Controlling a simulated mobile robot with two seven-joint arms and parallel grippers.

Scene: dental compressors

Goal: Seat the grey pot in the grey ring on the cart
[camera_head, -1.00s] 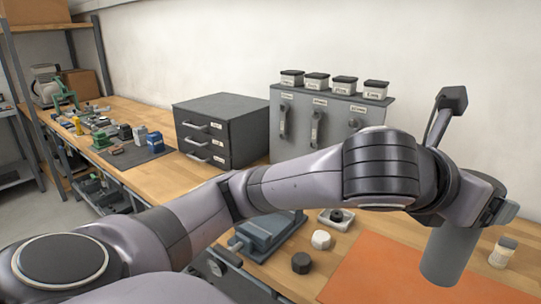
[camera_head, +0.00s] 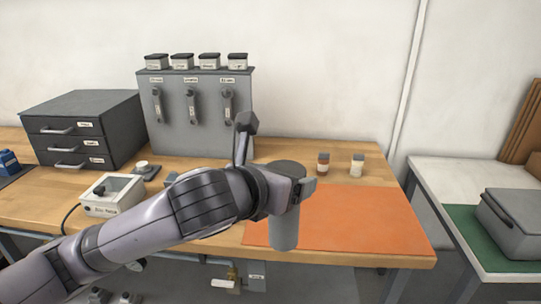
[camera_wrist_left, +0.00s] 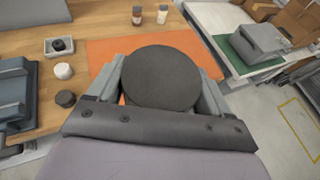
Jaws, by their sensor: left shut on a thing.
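The grey pot (camera_head: 284,228) is a tall grey cylinder hanging upright from my left gripper (camera_head: 298,187), over the front part of the orange mat as seen in the head view. My left gripper is shut on it. In the left wrist view the pot's round dark top (camera_wrist_left: 161,78) sits between the two fingers of my left gripper (camera_wrist_left: 160,88). No grey ring can be made out in either current view. My right gripper is not in view.
The orange mat (camera_head: 370,222) covers the bench's right part, with two small bottles (camera_head: 323,163) (camera_head: 357,164) behind it. A black drawer unit (camera_head: 82,130) and grey cabinet (camera_head: 200,115) stand left. Beyond a gap, a white-topped table (camera_head: 440,190) holds a grey case (camera_head: 512,222) on green.

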